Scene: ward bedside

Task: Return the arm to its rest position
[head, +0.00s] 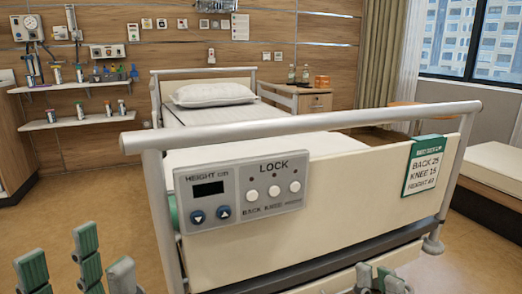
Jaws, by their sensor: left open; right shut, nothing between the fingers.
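My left gripper (76,262) shows at the bottom left of the head view, its green-padded fingers spread and empty. It is apart from the bed, over the floor to the left of the footboard. My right gripper (376,278) shows at the bottom edge, right of the middle, in front of the footboard's lower edge. Only its fingertips are in view; they are close together with nothing seen between them. Most of both arms is out of the frame.
The bed's footboard (330,212) with its grey rail (310,122) stands close ahead. It carries a control panel (240,194) with buttons and a green-and-white card (427,166). A bedside cabinet (309,100) stands behind. Brown floor (90,190) is clear at the left.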

